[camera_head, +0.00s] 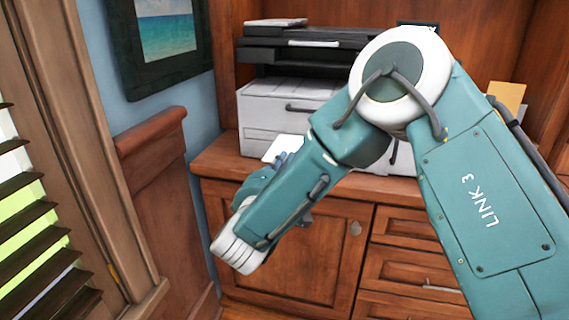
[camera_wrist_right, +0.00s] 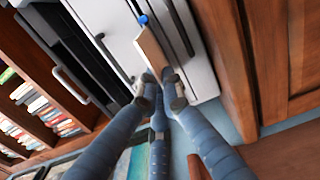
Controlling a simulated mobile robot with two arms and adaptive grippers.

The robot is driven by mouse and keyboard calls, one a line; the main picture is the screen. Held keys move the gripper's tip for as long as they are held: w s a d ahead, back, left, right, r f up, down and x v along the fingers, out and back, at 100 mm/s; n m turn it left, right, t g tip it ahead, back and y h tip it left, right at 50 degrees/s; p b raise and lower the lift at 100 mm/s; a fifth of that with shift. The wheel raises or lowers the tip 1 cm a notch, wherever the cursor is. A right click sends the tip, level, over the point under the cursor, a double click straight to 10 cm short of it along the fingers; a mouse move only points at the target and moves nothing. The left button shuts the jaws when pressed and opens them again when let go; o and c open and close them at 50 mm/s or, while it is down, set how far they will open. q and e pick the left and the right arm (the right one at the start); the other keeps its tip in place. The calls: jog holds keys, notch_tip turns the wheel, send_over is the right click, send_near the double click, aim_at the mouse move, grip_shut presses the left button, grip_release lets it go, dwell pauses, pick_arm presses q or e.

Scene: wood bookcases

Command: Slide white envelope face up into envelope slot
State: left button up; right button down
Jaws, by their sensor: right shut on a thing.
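My right gripper (camera_head: 284,157) is largely hidden behind my own wrist and forearm in the head view. A white flat piece, the envelope (camera_head: 279,145), shows just past it, in front of the white drawer unit (camera_head: 268,115). In the right wrist view the gripper (camera_wrist_right: 160,86) is shut on a thin flat piece with a tan face, the envelope (camera_wrist_right: 152,50), pointing at the white unit (camera_wrist_right: 120,28). A small blue spot shows at its far end. Several dark openings and handles show there; I cannot tell which is the envelope slot. My left gripper is not in view.
Black stacked trays (camera_head: 290,45) stand on the white unit. The wood counter (camera_head: 225,157) has drawers and doors below. A wall and blinds (camera_head: 38,230) lie left. In the wrist view a bookshelf (camera_wrist_right: 35,105) is at left and wood panels (camera_wrist_right: 285,60) at right.

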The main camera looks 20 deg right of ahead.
jog(key=shift+w+d, duration=0.25)
jog(key=c, duration=1.9)
grip_release()
jog(key=shift+o, duration=0.2)
jog(key=v, duration=1.2)
